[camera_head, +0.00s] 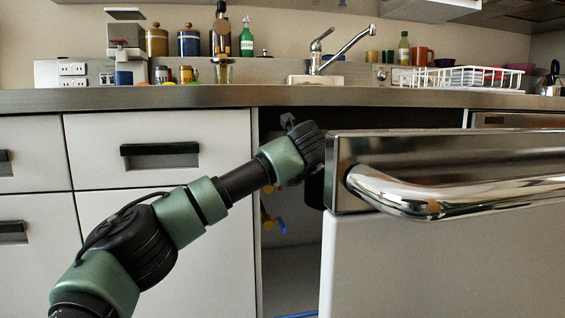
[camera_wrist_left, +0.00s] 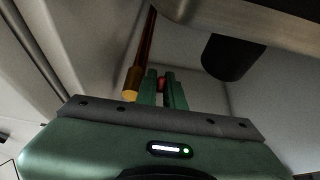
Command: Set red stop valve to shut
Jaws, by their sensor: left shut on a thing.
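In the left wrist view the two green fingers of my left gripper (camera_wrist_left: 161,88) are shut on a small red piece, the red stop valve (camera_wrist_left: 161,83). Only a bit of red shows between the fingertips, so whether the handle lies along or across its pipe cannot be told. In the head view my left arm reaches into the open cupboard under the sink, and its fingers are hidden behind the open front. My right gripper is in neither view.
A copper pipe with a brass end (camera_wrist_left: 131,84) stands close left of the fingers. A dark cylinder (camera_wrist_left: 230,58) hangs to their right. In the head view, yellow (camera_head: 267,219) and blue (camera_head: 283,226) fittings show below my arm. The open front with a chrome handle (camera_head: 430,200) stands at right.

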